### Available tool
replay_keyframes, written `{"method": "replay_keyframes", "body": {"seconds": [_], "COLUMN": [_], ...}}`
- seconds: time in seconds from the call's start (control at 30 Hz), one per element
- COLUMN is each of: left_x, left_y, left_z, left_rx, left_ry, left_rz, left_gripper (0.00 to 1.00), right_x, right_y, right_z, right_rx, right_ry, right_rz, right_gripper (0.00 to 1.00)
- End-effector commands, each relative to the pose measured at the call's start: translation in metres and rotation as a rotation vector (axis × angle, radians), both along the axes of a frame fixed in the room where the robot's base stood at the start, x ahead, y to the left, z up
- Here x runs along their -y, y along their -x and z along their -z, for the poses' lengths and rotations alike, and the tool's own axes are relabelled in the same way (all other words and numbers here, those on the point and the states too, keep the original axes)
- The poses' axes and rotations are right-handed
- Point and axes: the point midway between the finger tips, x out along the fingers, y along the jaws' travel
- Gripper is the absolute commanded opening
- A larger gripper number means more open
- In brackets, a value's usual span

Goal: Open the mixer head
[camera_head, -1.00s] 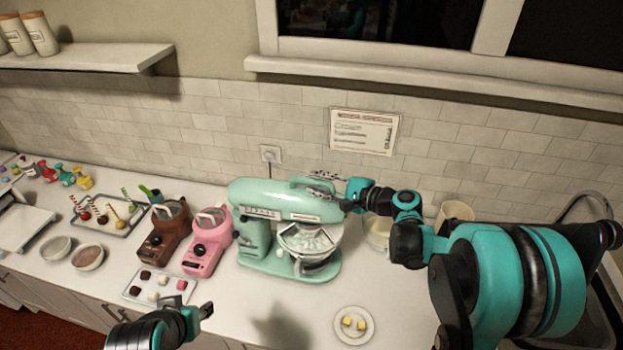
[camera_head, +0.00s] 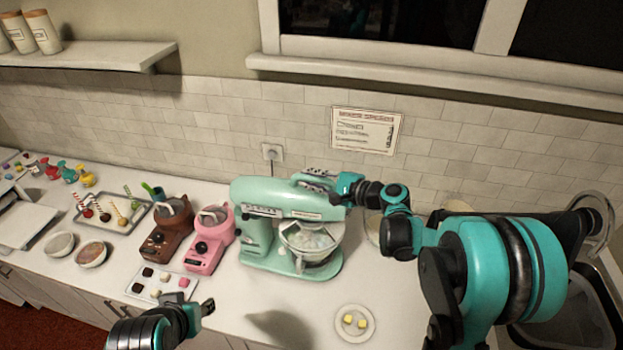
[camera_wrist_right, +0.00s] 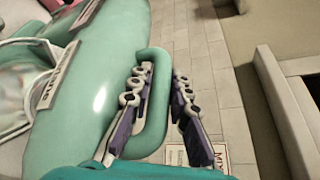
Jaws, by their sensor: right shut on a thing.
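The mint-green stand mixer (camera_head: 268,200) stands on the counter with its head lowered, level above a bowl of pale contents (camera_head: 312,240). A handle loop (camera_wrist_right: 157,100) rises from the top of the mixer head. My right gripper (camera_head: 316,181) reaches in from the right at the top of the head. In the right wrist view my right gripper (camera_wrist_right: 163,78) is shut on the handle, with its bar between the two fingers. My left gripper (camera_head: 206,308) is low at the front, apart from the mixer; its jaw opening is too small to tell.
A plate with yellow cubes (camera_head: 355,337) lies in front. A wall outlet (camera_head: 272,152) and sign (camera_head: 366,130) are behind. A sink (camera_head: 575,310) is at the right.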

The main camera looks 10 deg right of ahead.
Motion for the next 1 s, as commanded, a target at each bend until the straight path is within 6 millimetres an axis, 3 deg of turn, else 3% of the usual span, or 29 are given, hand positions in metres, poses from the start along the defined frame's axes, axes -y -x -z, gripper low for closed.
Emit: {"method": "replay_keyframes", "body": {"seconds": [0.27,0.6,1.0], "left_x": [0.000,0.000,0.000], "left_y": [0.000,0.000,0.000], "left_z": [-0.036,-0.085,-0.110], "left_rx": [0.000,0.000,0.000], "left_ry": [0.000,0.000,0.000], "left_rz": [0.000,0.000,0.000], "left_gripper": [0.40,0.40,0.40], "right_x": [-0.021,-0.077,-0.141], "right_y": [-0.008,-0.031,-0.059], "right_z": [-0.034,-0.078,-0.097], "right_rx": [-0.050,-0.164,-0.288], "right_ry": [0.123,0.406,0.701], "right_rz": [-0.002,-0.004,-0.002], "right_gripper": [0.00,0.00,0.00]}}
